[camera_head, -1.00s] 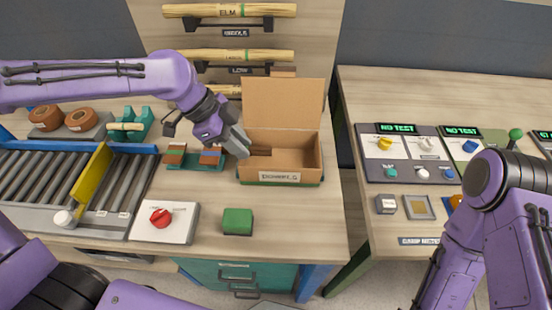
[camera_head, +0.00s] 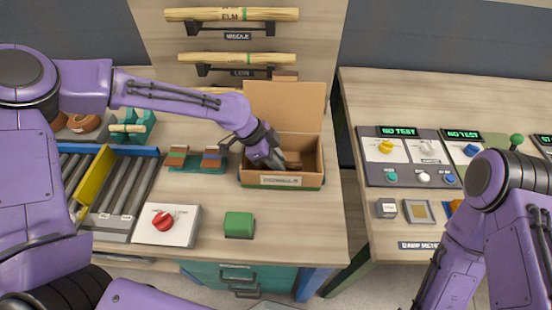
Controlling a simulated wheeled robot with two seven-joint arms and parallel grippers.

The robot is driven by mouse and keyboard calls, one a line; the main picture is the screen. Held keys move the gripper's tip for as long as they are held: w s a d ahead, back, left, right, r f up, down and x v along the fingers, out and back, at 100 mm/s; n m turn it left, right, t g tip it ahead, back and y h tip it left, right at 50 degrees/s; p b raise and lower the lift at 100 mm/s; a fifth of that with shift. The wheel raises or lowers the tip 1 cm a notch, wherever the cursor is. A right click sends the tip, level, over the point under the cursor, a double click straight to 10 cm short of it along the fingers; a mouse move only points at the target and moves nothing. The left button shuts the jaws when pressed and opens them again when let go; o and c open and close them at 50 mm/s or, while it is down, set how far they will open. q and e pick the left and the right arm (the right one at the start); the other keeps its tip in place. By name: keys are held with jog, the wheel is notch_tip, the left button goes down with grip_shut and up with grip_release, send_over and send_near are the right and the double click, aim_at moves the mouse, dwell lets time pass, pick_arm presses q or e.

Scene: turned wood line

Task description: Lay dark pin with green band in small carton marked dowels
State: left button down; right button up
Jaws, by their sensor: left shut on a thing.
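The small carton (camera_head: 282,181) stands open on the bench with its flap up at the back. A label is on its front; its wording is blurred now. My left gripper (camera_head: 280,164) reaches into the carton from the left. It is shut on a dark pin (camera_head: 292,168), of which only a short brown part shows inside the carton. The gripper hides the rest, and I cannot see a band on it. Whether the pin touches the carton floor I cannot tell. The tips of my right gripper are outside the picture.
A green rack (camera_head: 195,170) left of the carton holds brown pieces with coloured bands. A green block (camera_head: 239,224) and a red-knob box (camera_head: 165,224) stand in front. A roller conveyor (camera_head: 120,195) is at left. Test panels (camera_head: 415,160) are on the right bench.

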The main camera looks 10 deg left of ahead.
pick_arm(q)
jog(key=shift+f, duration=0.2)
jog(key=c, duration=1)
grip_release()
jog(key=shift+r, duration=0.1)
jog(key=shift+r, duration=0.2)
jog(key=v, duration=1.1)
jog(key=shift+s+a+r, duration=0.1)
jog(key=shift+a+r, duration=0.15)
jog(key=shift+r, duration=0.05)
